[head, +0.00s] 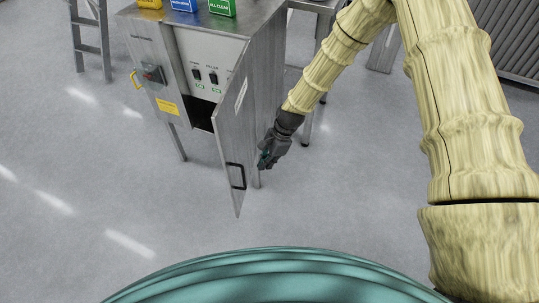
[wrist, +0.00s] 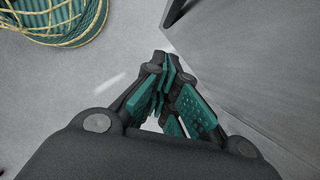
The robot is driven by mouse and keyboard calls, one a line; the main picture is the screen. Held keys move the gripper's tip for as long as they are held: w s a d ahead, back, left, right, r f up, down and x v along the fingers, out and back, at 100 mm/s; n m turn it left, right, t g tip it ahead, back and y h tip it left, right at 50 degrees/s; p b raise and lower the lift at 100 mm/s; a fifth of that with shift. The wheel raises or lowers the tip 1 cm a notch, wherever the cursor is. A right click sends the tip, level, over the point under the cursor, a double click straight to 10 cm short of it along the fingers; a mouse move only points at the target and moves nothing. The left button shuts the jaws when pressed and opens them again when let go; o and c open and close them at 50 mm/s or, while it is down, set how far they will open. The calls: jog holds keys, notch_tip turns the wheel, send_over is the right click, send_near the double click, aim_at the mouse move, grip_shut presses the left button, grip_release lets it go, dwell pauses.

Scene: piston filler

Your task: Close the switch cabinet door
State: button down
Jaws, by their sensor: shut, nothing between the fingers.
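The switch cabinet (head: 150,60) is a grey metal box on legs at the upper left of the head view. Its door (head: 232,135) stands wide open, swung out toward me, with a black handle (head: 236,176) near its free edge. Labelled switches (head: 205,77) show inside. My gripper (head: 265,163) is shut and empty, to the right of the door's free edge, on its outer or far side. In the wrist view the gripper (wrist: 165,105) has its teal pads close together, beside a grey panel (wrist: 250,60) that looks like the door. I cannot tell whether they touch.
Yellow, blue and green boxes (head: 222,7) stand on the cabinet top. A ladder (head: 90,40) stands at the upper left. The floor (head: 90,190) left of the door is clear.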

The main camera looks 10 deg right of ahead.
jog(key=a, duration=0.1)
jog(key=a+f+p, duration=0.1)
jog(key=a, duration=0.1)
jog(key=s+a+p, duration=0.1)
jog(key=shift+s+a+f, duration=0.1)
jog(key=shift+a+f, duration=0.05)
jog(key=shift+f, duration=0.05)
jog(key=shift+a, duration=0.1)
